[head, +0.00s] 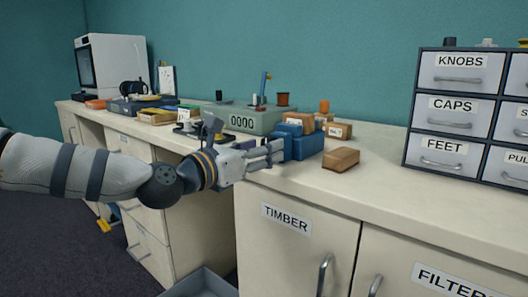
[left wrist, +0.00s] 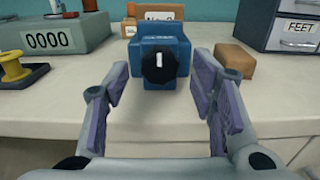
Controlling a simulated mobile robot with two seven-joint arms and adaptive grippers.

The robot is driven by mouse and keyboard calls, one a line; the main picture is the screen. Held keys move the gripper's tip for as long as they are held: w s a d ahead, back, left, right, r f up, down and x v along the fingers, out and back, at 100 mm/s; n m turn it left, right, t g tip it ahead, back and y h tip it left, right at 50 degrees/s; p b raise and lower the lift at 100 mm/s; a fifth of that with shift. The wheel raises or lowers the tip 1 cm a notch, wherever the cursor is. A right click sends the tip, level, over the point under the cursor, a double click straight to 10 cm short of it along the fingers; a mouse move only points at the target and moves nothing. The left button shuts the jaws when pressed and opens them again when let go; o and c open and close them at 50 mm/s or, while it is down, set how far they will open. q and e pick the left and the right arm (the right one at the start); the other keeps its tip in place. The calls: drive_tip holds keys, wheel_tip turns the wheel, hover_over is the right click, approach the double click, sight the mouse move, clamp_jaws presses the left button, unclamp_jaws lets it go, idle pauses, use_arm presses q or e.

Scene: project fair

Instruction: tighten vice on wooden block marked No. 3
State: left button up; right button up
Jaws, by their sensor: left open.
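The blue vice (head: 303,145) stands on the counter near its front edge. In the left wrist view the vice (left wrist: 178,52) faces me with its round black knob (left wrist: 158,67), which has a white mark. A wooden block with a partly hidden "No." label (left wrist: 160,12) shows just behind the vice top; its number is not readable, and I cannot tell whether the jaws touch it. My left gripper (head: 275,151) is open at the vice's left side in the head view. In the left wrist view its fingers (left wrist: 158,92) stand apart on either side of the knob, not touching it. My right gripper is not in view.
A plain wooden block (head: 340,159) lies right of the vice. Labelled blocks (head: 339,130) lie behind it. A grey-green box reading 0000 (head: 242,121) stands behind my gripper. Labelled drawers (head: 458,105) stand at right. The front counter right of the loose block is clear.

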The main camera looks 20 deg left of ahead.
use_arm(q)
drive_tip(key=shift+x, duration=0.9)
drive_tip(key=shift+c, duration=0.2)
drive_tip(key=c, duration=1.1)
drive_tip(key=shift+m, duration=0.3)
